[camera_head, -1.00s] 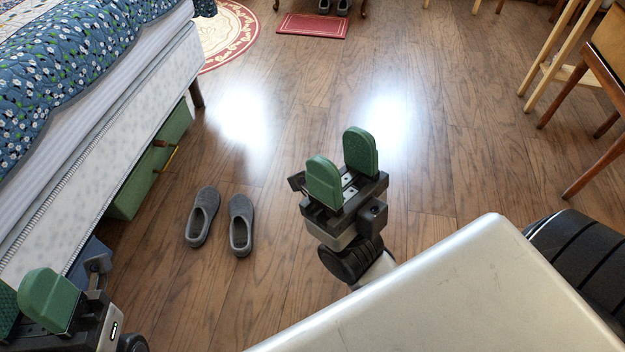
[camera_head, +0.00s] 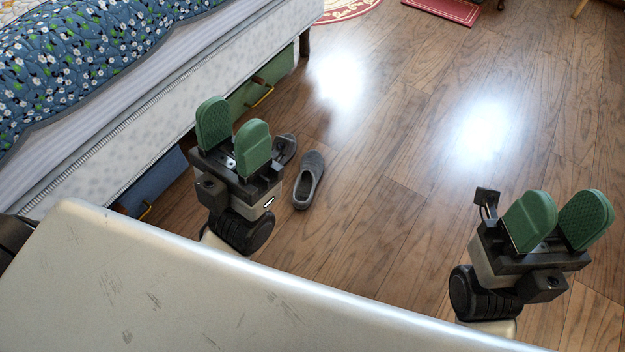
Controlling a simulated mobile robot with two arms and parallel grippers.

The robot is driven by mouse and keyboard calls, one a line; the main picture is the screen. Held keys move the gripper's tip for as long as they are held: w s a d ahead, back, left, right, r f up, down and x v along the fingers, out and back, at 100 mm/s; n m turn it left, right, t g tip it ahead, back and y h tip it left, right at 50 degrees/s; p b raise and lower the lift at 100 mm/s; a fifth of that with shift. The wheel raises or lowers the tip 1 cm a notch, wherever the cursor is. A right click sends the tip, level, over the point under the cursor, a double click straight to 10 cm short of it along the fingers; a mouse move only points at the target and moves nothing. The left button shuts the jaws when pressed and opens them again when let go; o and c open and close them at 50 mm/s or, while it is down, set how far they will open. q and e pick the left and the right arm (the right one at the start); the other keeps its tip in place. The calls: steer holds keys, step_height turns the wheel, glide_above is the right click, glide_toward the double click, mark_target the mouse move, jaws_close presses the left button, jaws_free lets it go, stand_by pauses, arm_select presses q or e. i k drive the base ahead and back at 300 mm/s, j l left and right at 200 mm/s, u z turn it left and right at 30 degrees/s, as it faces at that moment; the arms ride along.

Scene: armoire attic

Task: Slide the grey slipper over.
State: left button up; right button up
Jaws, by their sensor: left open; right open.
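Two grey slippers are on the wooden floor beside the bed. One slipper (camera_head: 309,181) lies in full view with its toe pointing away from me. The other slipper (camera_head: 286,148) is to its left and is mostly hidden behind my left gripper (camera_head: 233,138). My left gripper is open and empty, with green finger pads, and appears in front of and left of the slippers. My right gripper (camera_head: 558,222) is open and empty over the floor at the right, well apart from the slippers.
The bed (camera_head: 150,105) fills the left, with a green drawer (camera_head: 258,90) and a blue drawer (camera_head: 152,182) beneath it. A red mat (camera_head: 445,10) and a round rug (camera_head: 345,10) lie at the back. The floor (camera_head: 400,150) right of the slippers is clear.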

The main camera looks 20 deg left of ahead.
mark_target(311, 163)
steer(key=i+j, duration=0.15)
steer(key=j, duration=0.3)
steer(key=i+j, duration=0.1)
steer(key=j, duration=0.3)
steer(key=i+j, duration=0.15)
steer(key=j, duration=0.3)
steer(key=i+j, duration=0.1)
steer(key=j, duration=0.35)
